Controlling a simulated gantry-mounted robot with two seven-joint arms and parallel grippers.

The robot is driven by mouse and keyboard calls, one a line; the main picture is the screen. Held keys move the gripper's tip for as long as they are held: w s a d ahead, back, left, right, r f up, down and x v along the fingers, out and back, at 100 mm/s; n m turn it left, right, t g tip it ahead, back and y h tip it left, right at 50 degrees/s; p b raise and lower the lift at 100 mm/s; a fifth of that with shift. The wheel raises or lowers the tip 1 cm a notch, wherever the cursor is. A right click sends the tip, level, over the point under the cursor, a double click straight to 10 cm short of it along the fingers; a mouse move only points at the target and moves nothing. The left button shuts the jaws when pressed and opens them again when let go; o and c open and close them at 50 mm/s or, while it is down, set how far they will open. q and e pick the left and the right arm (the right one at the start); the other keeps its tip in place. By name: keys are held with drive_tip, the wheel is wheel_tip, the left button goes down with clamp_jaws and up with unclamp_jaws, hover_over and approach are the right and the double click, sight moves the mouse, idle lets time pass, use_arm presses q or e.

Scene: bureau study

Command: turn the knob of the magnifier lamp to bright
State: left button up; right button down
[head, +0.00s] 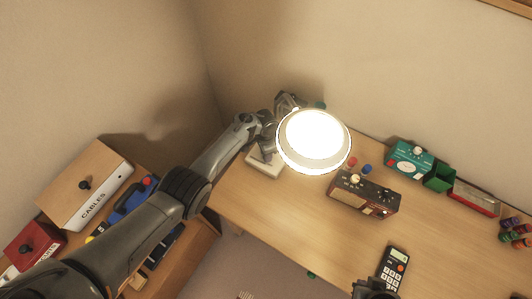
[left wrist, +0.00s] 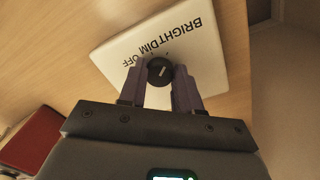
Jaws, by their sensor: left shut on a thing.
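The magnifier lamp's round head (head: 313,140) glows white over the desk in the head view. In the left wrist view the base (left wrist: 205,62) carries the words BRIGHT, DIM and OFF beside a black round knob (left wrist: 154,68). The knob's white mark slants up and right, roughly toward BRIGHT. My left gripper (left wrist: 159,76) is shut on the knob, one finger on each side. In the head view the lamp head partly hides this gripper (head: 268,148).
A dark red box with knobs (head: 363,196) stands right of the lamp. A handheld keypad device (head: 394,268) is at the front, beside a dark, unclear shape.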

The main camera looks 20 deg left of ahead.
idle(0.3)
use_arm(q)
drive_tip(key=o, duration=1.1)
drive_tip(key=shift+c, duration=0.2)
wheel_tip(320, 180, up, 6)
drive_tip(key=shift+w+f+p, duration=0.1)
drive_tip(key=shift+p, duration=1.05)
drive_tip(key=shift+a+r, duration=0.1)
drive_tip(key=shift+r, duration=0.75)
